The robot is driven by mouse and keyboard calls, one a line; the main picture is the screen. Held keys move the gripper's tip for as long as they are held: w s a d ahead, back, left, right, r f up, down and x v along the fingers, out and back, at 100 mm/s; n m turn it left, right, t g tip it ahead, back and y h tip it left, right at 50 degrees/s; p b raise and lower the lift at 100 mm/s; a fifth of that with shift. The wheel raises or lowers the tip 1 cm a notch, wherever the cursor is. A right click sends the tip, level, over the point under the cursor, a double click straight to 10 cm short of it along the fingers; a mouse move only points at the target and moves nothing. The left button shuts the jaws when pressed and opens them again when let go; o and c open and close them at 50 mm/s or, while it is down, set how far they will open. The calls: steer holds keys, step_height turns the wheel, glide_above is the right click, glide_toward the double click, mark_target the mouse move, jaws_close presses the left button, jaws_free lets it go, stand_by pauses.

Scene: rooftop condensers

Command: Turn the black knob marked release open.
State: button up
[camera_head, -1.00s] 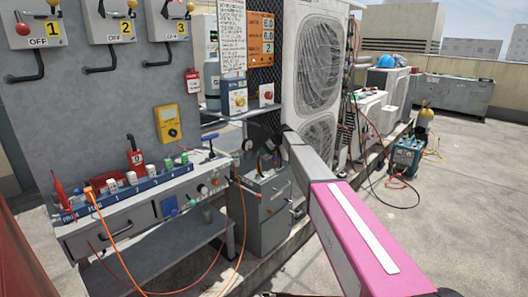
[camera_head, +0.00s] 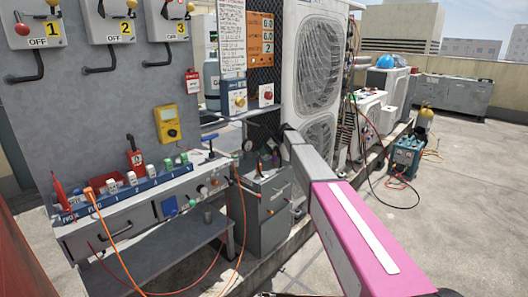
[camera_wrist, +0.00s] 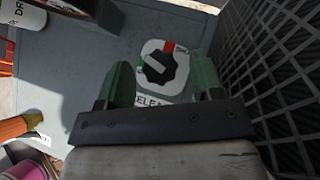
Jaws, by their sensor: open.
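The black knob (camera_wrist: 167,69) shows in the wrist view on a white plate with a red mark at its upper right and a green mark at its left. The knob has a pale pointer line toward the green side. Lettering below the knob is partly hidden by my gripper and reads "ELEA". My gripper (camera_wrist: 163,82) is open, with one green finger left of the knob and the other right of it, both apart from it. In the head view my arm covers part of the grey cabinet (camera_head: 266,215), and the knob cannot be made out.
A dark mesh panel (camera_wrist: 275,75) stands close on the right in the wrist view. An orange cylinder-like thing (camera_wrist: 14,127) is at left. In the head view a workbench (camera_head: 145,205) with an orange cable is left of the cabinet, and a condenser (camera_head: 316,70) stands behind.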

steer(key=v, duration=1)
steer(key=shift+d+r, duration=0.1)
steer(key=shift+d, duration=0.05)
steer(key=s+d+f+g+h, duration=0.1)
steer(key=s+d+f+h, duration=0.1)
steer(key=d, duration=0.4)
steer(key=s+d+f+h, duration=0.1)
steer(key=d+f+h, duration=0.2)
steer(key=d, duration=0.3)
steer(key=w+a, duration=0.1)
steer(key=a, duration=0.5)
steer(key=w+a, duration=0.2)
steer(key=a, duration=0.4)
steer(key=w+a, duration=0.1)
steer(key=a, duration=0.5)
steer(key=shift+w+r, duration=0.2)
steer(key=shift+w, duration=0.1)
steer(key=shift+a+f, duration=0.65)
steer(key=shift+f, duration=0.1)
steer(key=shift+w+a+f+y, duration=0.1)
steer(key=shift+a+f+y, duration=0.2)
steer(key=shift+f, duration=0.35)
steer(key=c, duration=0.9)
